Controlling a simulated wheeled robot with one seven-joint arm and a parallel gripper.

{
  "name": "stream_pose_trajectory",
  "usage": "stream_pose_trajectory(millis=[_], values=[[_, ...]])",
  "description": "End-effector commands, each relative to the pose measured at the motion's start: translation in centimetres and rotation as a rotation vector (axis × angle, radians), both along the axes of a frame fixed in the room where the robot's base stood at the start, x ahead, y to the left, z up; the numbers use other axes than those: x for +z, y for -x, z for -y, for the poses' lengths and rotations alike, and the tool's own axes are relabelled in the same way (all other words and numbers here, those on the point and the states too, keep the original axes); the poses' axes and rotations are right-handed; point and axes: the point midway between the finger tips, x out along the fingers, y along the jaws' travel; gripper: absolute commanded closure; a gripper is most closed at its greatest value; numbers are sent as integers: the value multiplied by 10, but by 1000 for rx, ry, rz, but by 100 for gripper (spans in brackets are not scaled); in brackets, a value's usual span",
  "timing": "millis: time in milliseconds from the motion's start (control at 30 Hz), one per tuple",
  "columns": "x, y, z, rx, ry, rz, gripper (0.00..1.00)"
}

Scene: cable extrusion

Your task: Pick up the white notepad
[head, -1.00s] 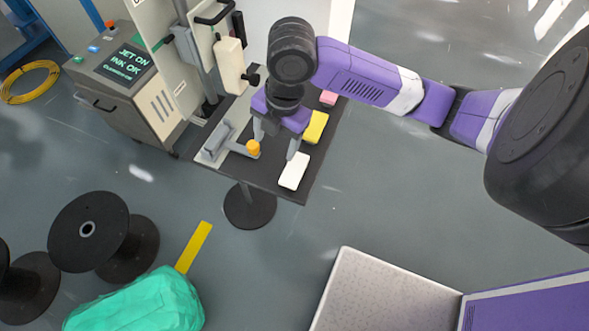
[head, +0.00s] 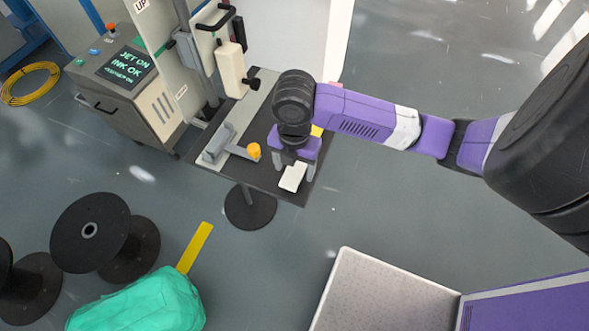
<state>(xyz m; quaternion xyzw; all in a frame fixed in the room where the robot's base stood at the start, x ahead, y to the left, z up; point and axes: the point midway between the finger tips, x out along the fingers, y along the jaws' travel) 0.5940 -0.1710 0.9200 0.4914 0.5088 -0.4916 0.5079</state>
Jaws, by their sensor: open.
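The white notepad (head: 292,177) lies on the dark tabletop (head: 238,178) near its front right corner. My gripper (head: 295,174) is open above the notepad, pointing down, with one finger on each side of it as seen from the head. The gripper body covers the notepad's far end. I cannot tell how high the fingertips are above the table or whether they touch the notepad.
A yellow block (head: 316,130) shows partly behind my gripper. A grey fixture (head: 217,144) and an orange knob (head: 254,150) stand to the left on the table. The ink printer cabinet (head: 150,105) is farther left. Black spools (head: 88,232) and a green bundle (head: 140,305) lie on the floor.

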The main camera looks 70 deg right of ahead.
Motion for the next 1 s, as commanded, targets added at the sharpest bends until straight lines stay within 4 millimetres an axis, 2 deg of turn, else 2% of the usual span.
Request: stream_pose_trajectory(millis=[200, 533, 833, 1000], values=[[-1, 0, 0, 0, 0, 0, 35], [-1, 0, 0, 0, 0, 0, 98], [1, 0, 0, 0, 1, 0, 99], [13, -1, 0, 2, 1, 2, 99]])
